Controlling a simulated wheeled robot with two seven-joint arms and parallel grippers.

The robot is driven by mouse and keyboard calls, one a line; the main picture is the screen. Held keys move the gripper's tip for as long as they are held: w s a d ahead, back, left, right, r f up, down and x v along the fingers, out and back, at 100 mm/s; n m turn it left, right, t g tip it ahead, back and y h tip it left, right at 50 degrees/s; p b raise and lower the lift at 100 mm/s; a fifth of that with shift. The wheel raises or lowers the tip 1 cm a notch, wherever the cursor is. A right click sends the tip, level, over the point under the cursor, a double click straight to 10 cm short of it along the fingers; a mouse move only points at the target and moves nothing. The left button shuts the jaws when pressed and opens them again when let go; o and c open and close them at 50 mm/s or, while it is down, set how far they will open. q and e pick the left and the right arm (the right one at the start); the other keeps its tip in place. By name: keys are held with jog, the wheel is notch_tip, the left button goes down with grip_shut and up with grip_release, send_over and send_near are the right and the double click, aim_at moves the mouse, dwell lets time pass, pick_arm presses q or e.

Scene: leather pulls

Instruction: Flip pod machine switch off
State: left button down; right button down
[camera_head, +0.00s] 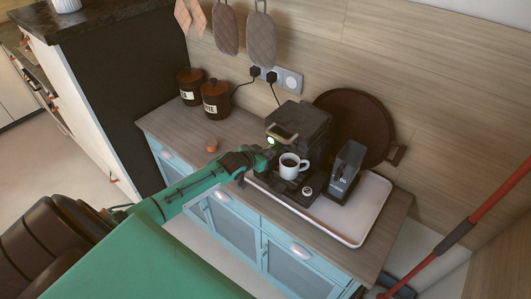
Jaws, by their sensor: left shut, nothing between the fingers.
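The dark pod machine (303,120) stands at the back of the white tray on the wooden counter. It has a pale handle on its front upper part. A small bright greenish light (270,141) shows at its front left edge; I cannot tell whether this is the switch. My left gripper (271,151) is shut and empty, close by this light at the machine's left front. Whether it touches the machine is unclear. My right gripper is not in view.
A dark upright box (346,168) stands on the tray (361,217) right of the mug. A round dark tray (354,124) leans on the wall. The counter's front right is clear.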

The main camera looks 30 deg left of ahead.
pick_arm(q)
jog(key=shift+s+f+t+b, duration=0.2)
jog(key=shift+f+t+b, duration=0.2)
jog(key=shift+f+b, duration=0.55)
jog(key=shift+s+r, duration=0.1)
jog(key=shift+r, duration=0.45)
jog(key=shift+r+p, duration=0.7)
jog(key=shift+p, duration=0.05)
